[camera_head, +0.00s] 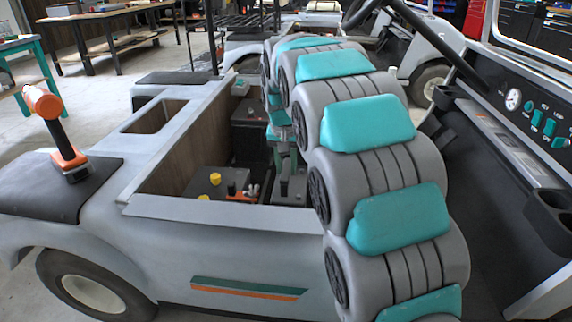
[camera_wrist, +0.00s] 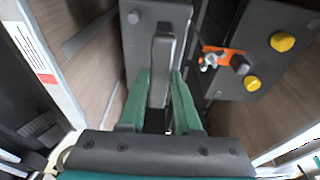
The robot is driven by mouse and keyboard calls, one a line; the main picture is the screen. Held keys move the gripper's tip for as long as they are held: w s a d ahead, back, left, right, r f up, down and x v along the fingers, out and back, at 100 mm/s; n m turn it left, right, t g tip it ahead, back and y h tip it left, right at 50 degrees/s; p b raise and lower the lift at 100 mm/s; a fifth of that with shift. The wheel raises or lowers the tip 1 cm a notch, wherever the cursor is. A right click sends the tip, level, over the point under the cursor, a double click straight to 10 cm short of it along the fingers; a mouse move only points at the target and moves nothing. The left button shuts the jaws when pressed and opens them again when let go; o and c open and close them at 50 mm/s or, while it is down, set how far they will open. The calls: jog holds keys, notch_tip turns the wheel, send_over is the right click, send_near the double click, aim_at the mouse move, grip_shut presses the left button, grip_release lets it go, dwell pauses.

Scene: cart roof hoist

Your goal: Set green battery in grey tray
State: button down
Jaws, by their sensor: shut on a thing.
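My gripper (camera_wrist: 159,84) has its two green fingers closed on an upright grey handle on top of a dark grey box-shaped battery (camera_wrist: 138,42). In the head view my gripper (camera_head: 285,152) reaches down into the cart's open bay, and a dark grey top (camera_head: 290,187) shows beneath it. I see no green on this battery from above; its sides are hidden. I cannot make out the grey tray with certainty, nor whether the battery rests on anything.
Another dark battery (camera_wrist: 258,50) with yellow caps and an orange clamp is close on the right in the wrist view. A dark box (camera_head: 249,128) stands farther back in the bay. The bay's pale rim (camera_head: 215,212) and wooden walls enclose the space.

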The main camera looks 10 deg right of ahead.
jog(key=shift+s, duration=0.1)
jog(key=shift+s+a+b+x, duration=0.1)
jog(key=shift+s+b+x, duration=0.2)
jog(key=shift+x, duration=0.7)
jog(key=shift+s+a+b+x, duration=0.1)
jog(key=shift+b+x, duration=0.3)
jog(key=shift+x, duration=0.55)
jog(key=shift+s+b+x, duration=0.15)
jog(key=shift+b+x, duration=0.2)
jog(key=shift+x, duration=0.65)
jog(key=shift+s+b+x, duration=0.15)
jog(key=shift+b+x, duration=0.1)
jog(key=shift+x, duration=0.55)
jog(key=shift+s+b+x, duration=0.15)
jog(key=shift+b+x, duration=0.05)
jog(key=shift+x, duration=0.6)
jog(key=shift+c, duration=2)
grip_release()
jog(key=shift+a+f, duration=0.15)
jog(key=shift+w+d+p+v, duration=0.1)
jog(key=shift+w+p+v, duration=0.25)
jog(key=shift+v, duration=0.95)
jog(key=shift+w+d+p+v, duration=0.15)
jog(key=shift+p+v, duration=0.35)
jog(key=shift+v, duration=0.85)
jog(key=shift+w+d+p+v, duration=0.1)
jog(key=shift+w+p+v, duration=0.25)
jog(key=shift+v, duration=0.95)
jog(key=shift+s+a, duration=0.1)
